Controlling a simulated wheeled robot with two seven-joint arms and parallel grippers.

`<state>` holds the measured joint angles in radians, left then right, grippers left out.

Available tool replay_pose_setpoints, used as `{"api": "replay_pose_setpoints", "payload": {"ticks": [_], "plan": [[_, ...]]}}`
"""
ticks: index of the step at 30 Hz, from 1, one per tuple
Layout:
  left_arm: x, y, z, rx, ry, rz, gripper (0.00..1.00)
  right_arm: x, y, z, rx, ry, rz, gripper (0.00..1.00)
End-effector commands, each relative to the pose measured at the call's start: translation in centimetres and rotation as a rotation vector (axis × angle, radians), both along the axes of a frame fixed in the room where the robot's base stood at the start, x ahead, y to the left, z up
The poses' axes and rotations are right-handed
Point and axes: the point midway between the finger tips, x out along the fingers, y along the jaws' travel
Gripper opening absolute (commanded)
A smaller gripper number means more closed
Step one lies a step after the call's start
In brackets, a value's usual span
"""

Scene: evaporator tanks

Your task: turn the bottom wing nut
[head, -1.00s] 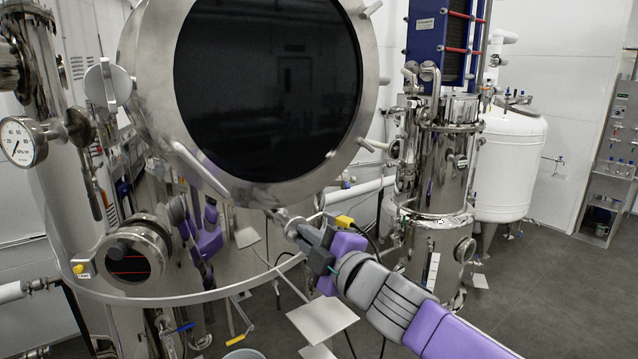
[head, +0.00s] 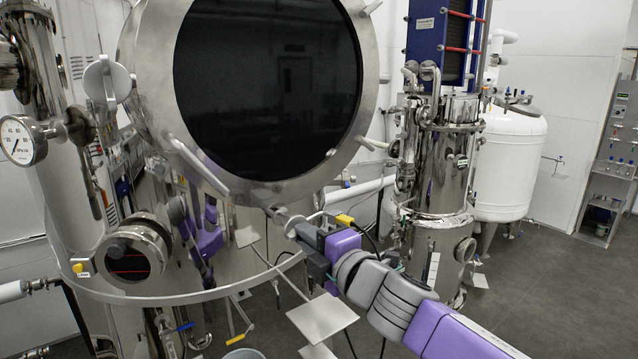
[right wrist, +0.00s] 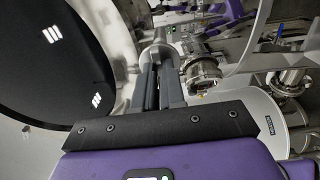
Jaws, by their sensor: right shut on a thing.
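The bottom wing nut (head: 283,215) is a small metal part at the lower rim of the large round door (head: 270,90) with dark glass. It also shows in the right wrist view (right wrist: 156,55), at the fingertips. My right gripper (head: 295,227) comes in from the lower right and is shut on the nut. Its two dark fingers (right wrist: 160,78) lie close together in the right wrist view and hide part of the nut. My left gripper is not in view.
The shiny tank (head: 215,245) curves below the door and mirrors a purple arm. A small round port (head: 130,258) sticks out at the lower left, and a pressure gauge (head: 18,140) is at the far left. A steel column (head: 435,185) stands behind my right arm.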

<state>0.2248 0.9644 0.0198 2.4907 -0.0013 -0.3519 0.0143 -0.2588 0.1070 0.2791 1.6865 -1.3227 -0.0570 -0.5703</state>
Motion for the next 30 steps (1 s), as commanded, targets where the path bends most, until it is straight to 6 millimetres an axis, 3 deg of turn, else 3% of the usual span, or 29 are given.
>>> {"api": "replay_pose_setpoints", "payload": {"ticks": [7,25,26,30], "plan": [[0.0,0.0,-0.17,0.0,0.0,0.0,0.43,0.05,0.0,-0.22,-0.15,-0.104,-0.001,0.0],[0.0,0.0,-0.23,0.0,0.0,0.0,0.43,0.07,-0.02,-0.21,-0.27,-0.191,-0.001,0.0],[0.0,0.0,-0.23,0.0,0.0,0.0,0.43,0.07,-0.02,-0.21,-0.27,-0.191,-0.001,0.13],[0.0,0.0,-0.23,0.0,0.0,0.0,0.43,0.05,-0.02,-0.16,-0.269,-0.192,0.0,0.34]]}}
